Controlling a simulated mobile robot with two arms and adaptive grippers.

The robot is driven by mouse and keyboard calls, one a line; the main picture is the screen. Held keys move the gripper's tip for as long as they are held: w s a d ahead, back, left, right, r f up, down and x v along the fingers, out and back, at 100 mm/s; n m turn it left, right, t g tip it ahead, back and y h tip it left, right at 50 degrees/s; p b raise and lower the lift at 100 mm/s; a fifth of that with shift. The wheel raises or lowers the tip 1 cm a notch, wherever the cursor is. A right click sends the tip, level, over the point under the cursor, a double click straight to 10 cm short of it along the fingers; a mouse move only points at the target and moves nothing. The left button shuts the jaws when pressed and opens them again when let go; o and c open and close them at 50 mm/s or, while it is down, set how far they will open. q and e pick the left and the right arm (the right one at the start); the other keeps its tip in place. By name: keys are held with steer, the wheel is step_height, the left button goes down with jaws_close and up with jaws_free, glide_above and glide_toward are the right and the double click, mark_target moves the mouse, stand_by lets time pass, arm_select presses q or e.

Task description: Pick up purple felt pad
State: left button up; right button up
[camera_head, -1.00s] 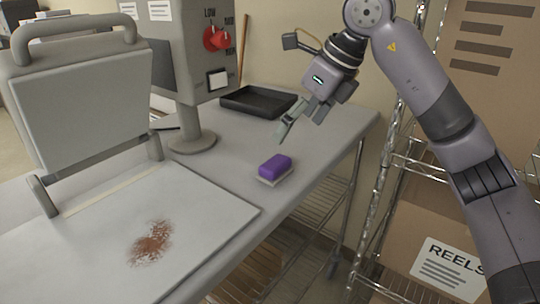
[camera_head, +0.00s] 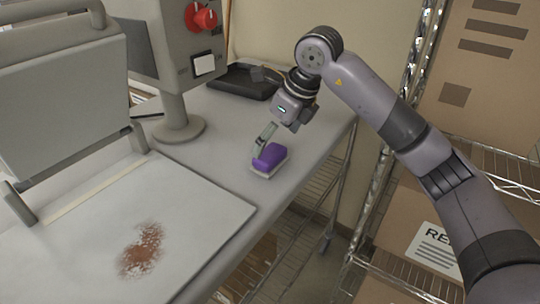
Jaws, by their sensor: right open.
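The purple felt pad (camera_head: 271,157) lies on the grey tabletop near its right front edge, purple on top with a pale underside. My right gripper (camera_head: 265,145) points down at it from above and behind. A finger overlaps the pad's far left side in the picture; I cannot tell whether it touches. The right gripper is open, and its other finger is hard to make out. My left gripper is not in view.
A black tray (camera_head: 243,82) stands behind the gripper on the table (camera_head: 215,140). The laminator plate (camera_head: 190,205), with a reddish-brown stain (camera_head: 141,250), lies at left. The control box (camera_head: 185,45) stands on a post. A wire rack (camera_head: 395,150) with boxes is at right.

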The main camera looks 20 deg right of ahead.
mark_target(268, 151)
steer(key=shift+w+a+f+p, duration=0.1)
steer(key=shift+a+f+p, duration=0.1)
steer(key=shift+f+p, duration=0.4)
steer(key=x, duration=0.3)
steer(key=shift+w+f+p, duration=0.1)
steer(key=shift+f+p, duration=0.25)
steer(key=shift+p, duration=0.05)
steer(key=shift+a+f, duration=0.1)
steer(key=shift+f, duration=0.1)
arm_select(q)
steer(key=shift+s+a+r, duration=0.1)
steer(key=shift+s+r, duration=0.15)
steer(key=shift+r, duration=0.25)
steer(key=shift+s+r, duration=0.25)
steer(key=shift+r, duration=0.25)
arm_select(e)
steer(key=shift+c, duration=0.5)
steer(key=c, duration=0.7)
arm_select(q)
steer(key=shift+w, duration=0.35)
arm_select(e)
steer(key=c, duration=0.5)
